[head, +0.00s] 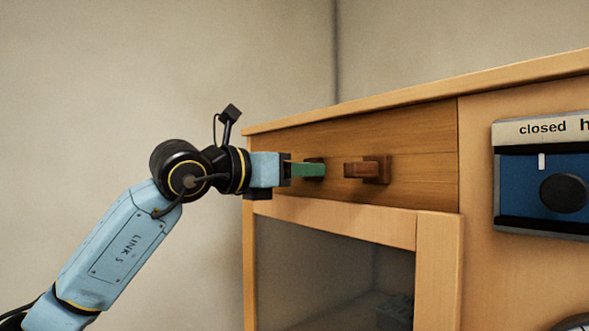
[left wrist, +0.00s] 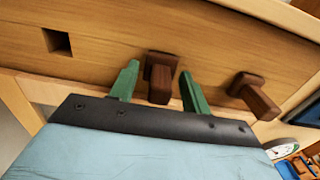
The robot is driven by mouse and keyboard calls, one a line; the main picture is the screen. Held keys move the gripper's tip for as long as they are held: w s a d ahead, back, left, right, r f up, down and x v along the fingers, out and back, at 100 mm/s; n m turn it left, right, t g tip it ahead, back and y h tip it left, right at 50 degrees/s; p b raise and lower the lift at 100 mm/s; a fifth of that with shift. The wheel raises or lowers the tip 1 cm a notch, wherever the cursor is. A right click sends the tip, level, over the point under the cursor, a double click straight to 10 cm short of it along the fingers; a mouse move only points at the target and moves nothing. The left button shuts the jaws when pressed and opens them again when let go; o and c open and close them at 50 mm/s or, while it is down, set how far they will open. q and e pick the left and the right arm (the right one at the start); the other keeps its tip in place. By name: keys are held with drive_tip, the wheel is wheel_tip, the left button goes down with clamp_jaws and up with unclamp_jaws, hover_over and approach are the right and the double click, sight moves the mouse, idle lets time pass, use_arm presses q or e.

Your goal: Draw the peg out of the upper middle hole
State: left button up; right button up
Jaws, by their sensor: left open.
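In the left wrist view a square hole (left wrist: 57,41) on the left of the wooden panel is empty. A brown peg with a square collar (left wrist: 160,75) stands out of the panel in the middle. A second brown peg (left wrist: 256,95) stands out farther right and shows in the head view (head: 366,170). My left gripper (head: 314,169) is at the panel, open, its green fingers (left wrist: 160,88) on either side of the middle peg with small gaps showing. In the head view the middle peg is mostly hidden behind the fingers. My right gripper is not in view.
The wooden panel (head: 420,135) sits under the cabinet top, above a glass-fronted door (head: 335,270). A blue panel with a black knob and a "closed" label (head: 540,180) is at the right. The wall space left of the cabinet is clear.

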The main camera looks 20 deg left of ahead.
use_arm(q)
drive_tip(key=c, duration=0.9)
drive_tip(key=shift+o, duration=0.2)
drive_tip(key=b+v, duration=0.5)
drive_tip(key=v, duration=0.5)
idle(0.6)
drive_tip(key=shift+s+a, duration=0.15)
idle(0.3)
